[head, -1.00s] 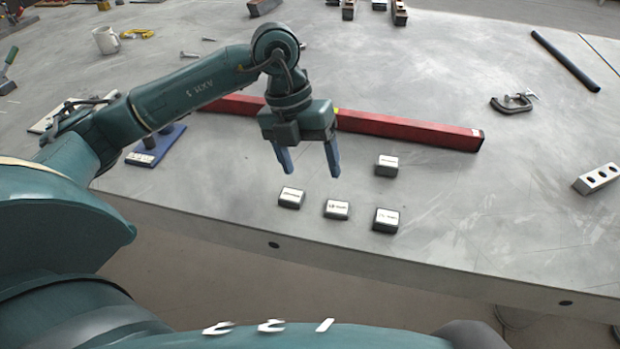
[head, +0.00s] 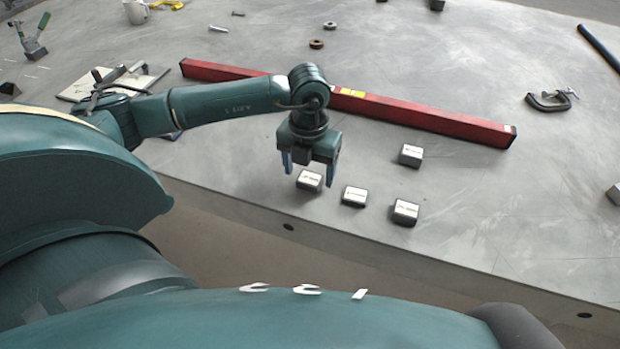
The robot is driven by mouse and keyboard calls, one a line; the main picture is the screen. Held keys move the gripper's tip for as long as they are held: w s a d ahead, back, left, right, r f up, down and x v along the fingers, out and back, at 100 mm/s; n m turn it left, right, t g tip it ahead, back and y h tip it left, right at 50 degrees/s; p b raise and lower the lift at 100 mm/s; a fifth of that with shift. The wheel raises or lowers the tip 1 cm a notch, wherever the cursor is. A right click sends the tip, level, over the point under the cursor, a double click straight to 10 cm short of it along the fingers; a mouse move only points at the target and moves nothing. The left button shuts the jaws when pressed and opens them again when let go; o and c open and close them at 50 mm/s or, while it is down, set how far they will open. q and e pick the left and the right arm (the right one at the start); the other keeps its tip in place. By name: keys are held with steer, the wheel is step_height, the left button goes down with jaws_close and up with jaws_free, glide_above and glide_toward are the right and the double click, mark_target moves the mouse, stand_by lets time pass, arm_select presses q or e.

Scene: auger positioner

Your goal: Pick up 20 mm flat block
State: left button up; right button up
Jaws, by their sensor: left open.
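Several small dark blocks with white labelled tops lie on the grey table. One block (head: 309,180) is at the left, one (head: 354,196) in the middle, one (head: 405,212) at the right, and one (head: 411,156) farther back. The labels are too small to read, so I cannot tell which is the 20 mm flat block. My left gripper (head: 308,171) is open, its blue fingers pointing down at the left block. The right finger partly overlaps that block in view; I cannot tell if they touch. My right gripper is not in view.
A long red beam (head: 430,119) lies behind the blocks. A clamp (head: 552,100) lies at the right, and a dark rod (head: 601,48) at the far right. The table's front edge is close to the blocks.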

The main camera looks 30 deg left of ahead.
arm_select(q)
step_height(320, 180, down, 2)
steer(key=c, duration=1.3)
steer(key=shift+r, duration=0.1)
